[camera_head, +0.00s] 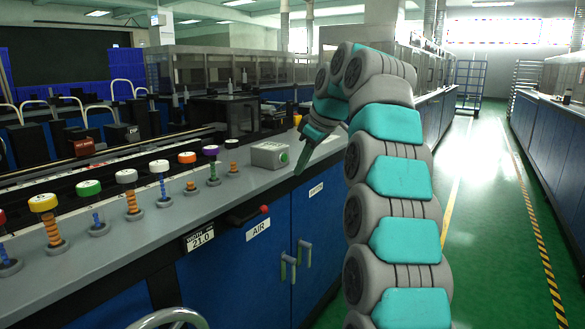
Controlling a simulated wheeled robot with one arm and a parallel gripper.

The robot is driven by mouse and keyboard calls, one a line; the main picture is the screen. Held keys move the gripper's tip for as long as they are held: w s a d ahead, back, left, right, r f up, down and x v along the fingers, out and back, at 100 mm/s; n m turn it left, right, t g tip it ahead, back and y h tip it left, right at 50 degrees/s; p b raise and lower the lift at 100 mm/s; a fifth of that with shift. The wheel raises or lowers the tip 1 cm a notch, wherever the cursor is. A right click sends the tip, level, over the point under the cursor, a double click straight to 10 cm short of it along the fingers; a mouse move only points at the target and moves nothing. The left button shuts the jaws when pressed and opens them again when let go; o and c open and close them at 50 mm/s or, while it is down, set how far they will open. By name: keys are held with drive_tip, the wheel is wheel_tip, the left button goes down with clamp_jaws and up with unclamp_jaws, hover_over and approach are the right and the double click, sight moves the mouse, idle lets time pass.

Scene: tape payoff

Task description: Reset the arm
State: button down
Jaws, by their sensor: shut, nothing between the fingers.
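My arm, grey and teal, rises at the right of centre and bends over to the left at its top. My gripper (302,165) hangs from it, pointing down and slightly left. Its fingers are shut with nothing seen between them. In the picture it is just right of a grey box with a green button (270,154), near the front edge of the bench. I cannot tell whether the fingertips clear the bench edge.
The grey bench top (130,243) carries a row of several spindles with coloured caps, such as a yellow one (43,202) and a purple one (211,151). A red-knobbed lever (264,209) sticks out by the AIR label. Green floor (490,220) is open at right.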

drive_tip(key=shift+w+d+r, duration=0.2)
drive_tip(key=shift+d+r, duration=0.15)
drive_tip(key=shift+d, duration=0.15)
drive_tip(key=shift+s, duration=0.1)
drive_tip(key=s+d+f+m+g+h, duration=0.1)
drive_tip(key=s+d+f+m+g, duration=0.1)
drive_tip(key=s+f, duration=0.7)
drive_tip(key=s+d+f+m+g+h, duration=0.1)
drive_tip(key=s+f+m, duration=0.4)
drive_tip(key=s, duration=1.9)
drive_tip(key=s+d+f+m+g+h, duration=0.1)
drive_tip(key=s+d+f+m+g, duration=0.2)
drive_tip(key=s+f, duration=1.1)
drive_tip(key=s+m, duration=0.1)
drive_tip(key=s, duration=0.1)
drive_tip(key=shift+s, duration=0.3)
